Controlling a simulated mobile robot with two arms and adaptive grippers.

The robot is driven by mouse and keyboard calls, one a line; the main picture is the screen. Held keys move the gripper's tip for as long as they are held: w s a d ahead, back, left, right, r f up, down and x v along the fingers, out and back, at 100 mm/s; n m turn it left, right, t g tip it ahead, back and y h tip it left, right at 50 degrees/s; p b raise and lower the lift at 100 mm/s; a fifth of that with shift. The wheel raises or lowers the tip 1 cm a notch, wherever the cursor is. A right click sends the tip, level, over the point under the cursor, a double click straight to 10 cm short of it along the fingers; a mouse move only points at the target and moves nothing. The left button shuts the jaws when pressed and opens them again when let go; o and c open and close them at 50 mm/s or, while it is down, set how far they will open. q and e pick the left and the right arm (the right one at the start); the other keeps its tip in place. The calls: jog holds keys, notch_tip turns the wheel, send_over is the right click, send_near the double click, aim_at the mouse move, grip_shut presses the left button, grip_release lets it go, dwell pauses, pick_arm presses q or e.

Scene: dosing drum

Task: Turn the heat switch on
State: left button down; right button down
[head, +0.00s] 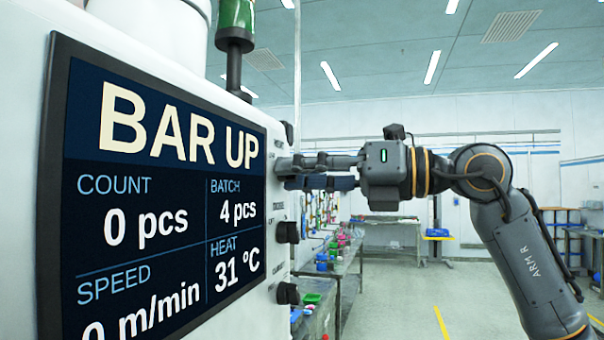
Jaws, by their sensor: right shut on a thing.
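A white machine housing (276,313) fills the left side of the head view, with dark knobs on its narrow side face beside the display. My right gripper (291,174) reaches in from the right, its fingers level and close together at this face. It is shut on a panel knob between the top knob (288,132) and the middle knob (287,232). The fingers mostly hide this knob, so its setting does not show. The labels are too small to read, so I cannot tell which is the heat switch. My left gripper is not in view.
The machine's display (160,190) reads BAR UP, heat 31 °C, count 0 pcs, batch 4 pcs and speed 0 m/min. A lower knob (287,293) sits on the side face. A green stack light (236,20) stands above. Benches with coloured bins (343,240) stand behind.

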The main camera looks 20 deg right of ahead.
jog(key=shift+m, duration=0.3)
jog(key=c, duration=1)
grip_release()
jog(key=shift+c, duration=0.2)
jog(key=v, duration=1.2)
